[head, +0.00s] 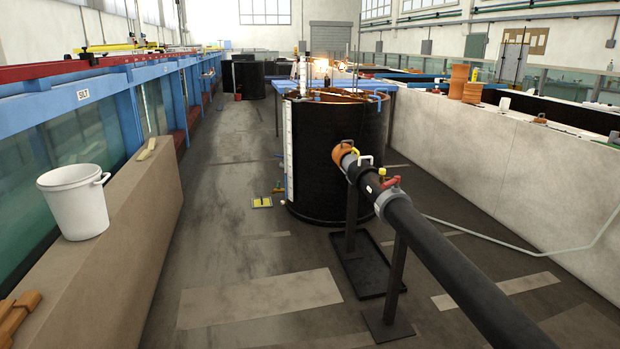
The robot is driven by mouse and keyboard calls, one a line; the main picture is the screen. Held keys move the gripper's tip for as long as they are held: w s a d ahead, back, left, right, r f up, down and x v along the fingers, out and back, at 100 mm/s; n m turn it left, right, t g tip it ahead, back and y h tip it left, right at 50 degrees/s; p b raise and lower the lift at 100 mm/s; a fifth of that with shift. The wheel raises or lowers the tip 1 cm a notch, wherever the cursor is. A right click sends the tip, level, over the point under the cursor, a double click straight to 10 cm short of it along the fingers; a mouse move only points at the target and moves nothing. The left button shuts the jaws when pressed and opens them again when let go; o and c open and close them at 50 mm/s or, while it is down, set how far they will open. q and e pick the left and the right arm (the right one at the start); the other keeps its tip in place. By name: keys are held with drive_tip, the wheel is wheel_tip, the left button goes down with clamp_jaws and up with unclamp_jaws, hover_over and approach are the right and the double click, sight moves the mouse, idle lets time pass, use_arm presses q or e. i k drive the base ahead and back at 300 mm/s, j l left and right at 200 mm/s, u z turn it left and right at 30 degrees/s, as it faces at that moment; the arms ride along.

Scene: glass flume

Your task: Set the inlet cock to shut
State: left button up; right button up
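A thick black pipe (440,260) runs from the lower right up to a large black tank (330,150). Near the tank the pipe has an orange fitting (343,153) and a grey collar (391,198). A red handle (389,183) sits on top at the collar, lying roughly along the pipe. Neither of my grippers is in view.
Dark posts on floor plates (388,325) hold up the pipe. A white bucket (76,201) stands on a ledge (140,235) at left, beside the blue-framed glass flume (30,180). A pale wall (500,165) runs along the right. The middle floor is mostly clear.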

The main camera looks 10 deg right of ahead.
sight(397, 180)
drive_tip(key=i+l, duration=0.1)
drive_tip(key=l, duration=0.3)
drive_tip(key=i+l+z, duration=0.15)
drive_tip(key=l, duration=0.25)
drive_tip(key=i+l, duration=0.1)
drive_tip(key=l, duration=0.35)
drive_tip(key=i+l+z, duration=0.15)
drive_tip(key=l, duration=0.25)
drive_tip(key=i+j+z, duration=0.1)
drive_tip(key=z, duration=0.3)
drive_tip(key=i+j+z, duration=0.2)
drive_tip(key=z, duration=0.15)
